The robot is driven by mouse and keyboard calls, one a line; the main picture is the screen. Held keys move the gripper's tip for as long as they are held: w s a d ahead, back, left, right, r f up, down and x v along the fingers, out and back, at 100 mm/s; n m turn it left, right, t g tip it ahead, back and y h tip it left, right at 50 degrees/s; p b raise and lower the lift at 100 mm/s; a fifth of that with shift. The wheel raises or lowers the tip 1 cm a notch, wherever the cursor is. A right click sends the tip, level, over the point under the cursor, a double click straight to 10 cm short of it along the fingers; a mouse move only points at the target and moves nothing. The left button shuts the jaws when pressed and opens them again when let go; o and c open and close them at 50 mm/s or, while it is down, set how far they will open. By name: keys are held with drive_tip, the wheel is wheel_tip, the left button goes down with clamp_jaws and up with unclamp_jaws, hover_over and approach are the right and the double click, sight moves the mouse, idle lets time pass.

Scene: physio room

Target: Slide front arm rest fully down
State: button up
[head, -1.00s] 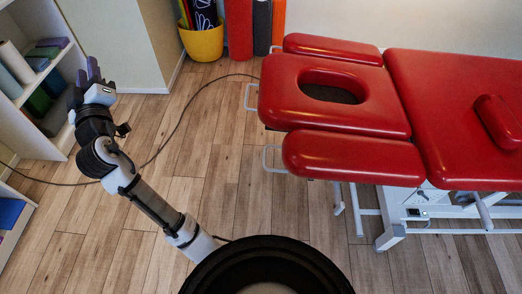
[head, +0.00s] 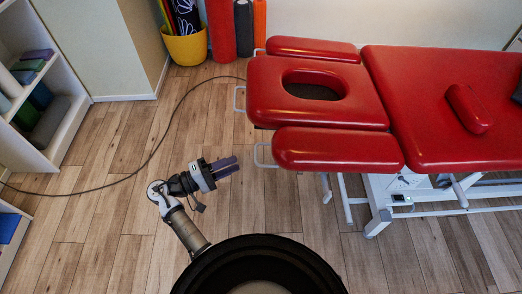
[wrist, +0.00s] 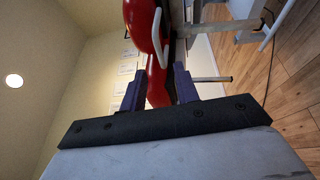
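The front arm rest (head: 338,150) is the red padded cushion on the near side of the table's head section. A thin white wire handle (head: 262,155) sticks out of its left end. In the wrist view, turned sideways, a red cushion that appears to be this arm rest (wrist: 139,20) is at the top with its white handle (wrist: 157,38). My gripper (head: 237,163) points right, just left of the handle and apart from it. In the wrist view its purple fingers (wrist: 160,88) are apart and nothing is between them; more red padding shows beyond the gap.
The red head section (head: 315,105) with its face hole and the far arm rest (head: 312,48) adjoin. White table legs (head: 375,222) stand below. A dark cable (head: 140,172) crosses the floor.

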drive_tip(key=p+x, duration=0.2)
drive_tip(key=x, duration=0.8)
drive_tip(key=shift+d, duration=0.15)
drive_tip(key=shift+w+r, duration=0.1)
drive_tip(key=shift+w, duration=0.05)
clamp_jaws()
